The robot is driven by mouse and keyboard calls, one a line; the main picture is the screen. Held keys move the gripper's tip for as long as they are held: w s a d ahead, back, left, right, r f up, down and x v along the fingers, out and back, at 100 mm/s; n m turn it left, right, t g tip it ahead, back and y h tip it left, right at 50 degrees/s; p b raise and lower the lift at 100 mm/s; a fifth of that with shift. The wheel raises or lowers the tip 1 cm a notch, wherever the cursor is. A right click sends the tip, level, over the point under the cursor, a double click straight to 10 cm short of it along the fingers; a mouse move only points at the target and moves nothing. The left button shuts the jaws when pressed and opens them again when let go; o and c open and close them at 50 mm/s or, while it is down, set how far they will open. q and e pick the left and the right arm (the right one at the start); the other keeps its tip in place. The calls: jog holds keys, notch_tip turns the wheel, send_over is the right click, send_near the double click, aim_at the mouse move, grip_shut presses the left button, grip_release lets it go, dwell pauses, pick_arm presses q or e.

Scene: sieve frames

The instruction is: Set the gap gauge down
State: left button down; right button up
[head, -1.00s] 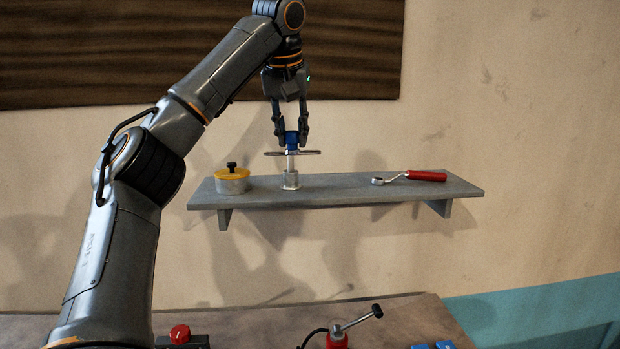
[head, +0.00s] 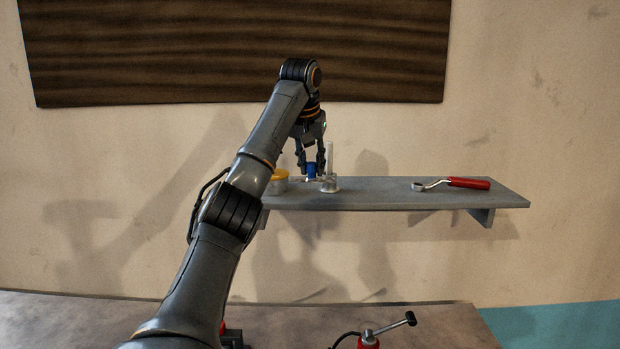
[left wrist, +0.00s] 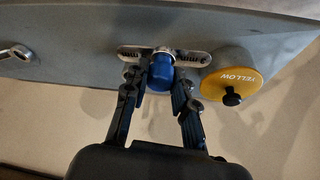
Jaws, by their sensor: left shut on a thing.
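My left gripper (head: 311,164) is low over the grey wall shelf (head: 400,193), shut on the blue handle of the gap gauge (head: 312,171). An upright metal post on a round base (head: 329,184) stands just right of the gauge in the head view. I cannot tell whether the gauge touches the shelf or the post. My right gripper is not in view.
A red-handled ring tool (head: 467,183) lies at the shelf's right. The shelf between post and tool is clear.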

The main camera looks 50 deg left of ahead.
aim_at(309, 172)
pick_arm(q)
jog(key=shift+a+f, duration=0.15)
jog(key=shift+a, duration=0.1)
jog(key=f, duration=0.1)
jog(key=f+p, duration=0.1)
jog(key=f, duration=0.1)
jog(key=shift+a, duration=0.25)
jog(key=shift+f, duration=0.4)
jog(key=shift+w, duration=0.1)
jog(key=shift+f, duration=0.1)
jog(key=c, duration=1.1)
grip_release()
